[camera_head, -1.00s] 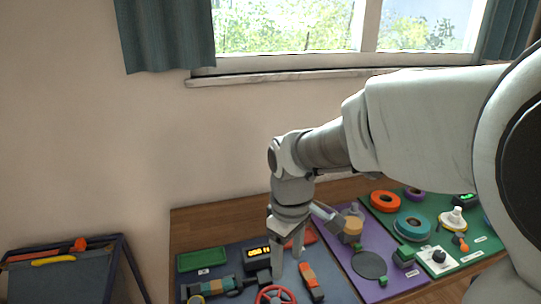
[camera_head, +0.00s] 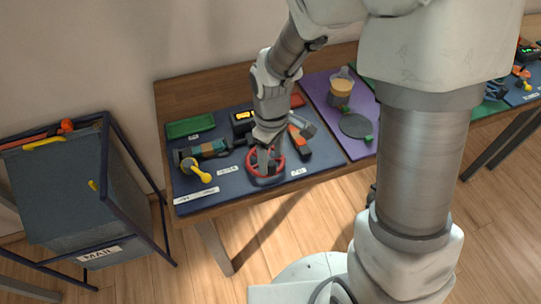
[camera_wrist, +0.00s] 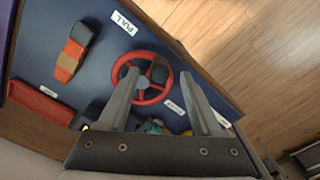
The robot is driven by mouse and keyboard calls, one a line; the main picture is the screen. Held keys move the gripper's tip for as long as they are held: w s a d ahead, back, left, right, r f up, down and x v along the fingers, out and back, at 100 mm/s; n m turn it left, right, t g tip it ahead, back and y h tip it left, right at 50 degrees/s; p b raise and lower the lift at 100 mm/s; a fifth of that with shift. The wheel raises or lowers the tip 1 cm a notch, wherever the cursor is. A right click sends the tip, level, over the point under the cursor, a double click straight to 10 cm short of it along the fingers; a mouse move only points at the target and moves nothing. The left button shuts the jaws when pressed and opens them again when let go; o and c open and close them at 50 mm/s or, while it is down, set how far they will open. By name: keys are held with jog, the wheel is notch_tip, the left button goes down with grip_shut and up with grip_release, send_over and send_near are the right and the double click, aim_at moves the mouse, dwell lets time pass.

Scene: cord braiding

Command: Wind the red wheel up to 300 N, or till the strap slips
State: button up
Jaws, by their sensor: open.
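The red wheel (camera_head: 280,158) lies at the front of the dark blue mat in the head view. In the wrist view the red wheel (camera_wrist: 143,62) shows its rim and grey hub. My gripper (camera_head: 265,158) is over the wheel, pointing down. In the wrist view my gripper (camera_wrist: 165,80) has its fingers wide apart, with one finger across the wheel and the other to the right of its rim. A display with yellow digits (camera_head: 243,116) stands behind the wheel; its number is too small to read. I cannot make out the strap.
An orange and black block (camera_head: 300,147) lies right of the wheel, and a teal and black tool (camera_head: 205,149) lies left. A green tray (camera_head: 190,126) is at the back left. A mail bin (camera_head: 75,200) stands left of the table.

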jog(key=shift+f, duration=1.45)
grip_shut()
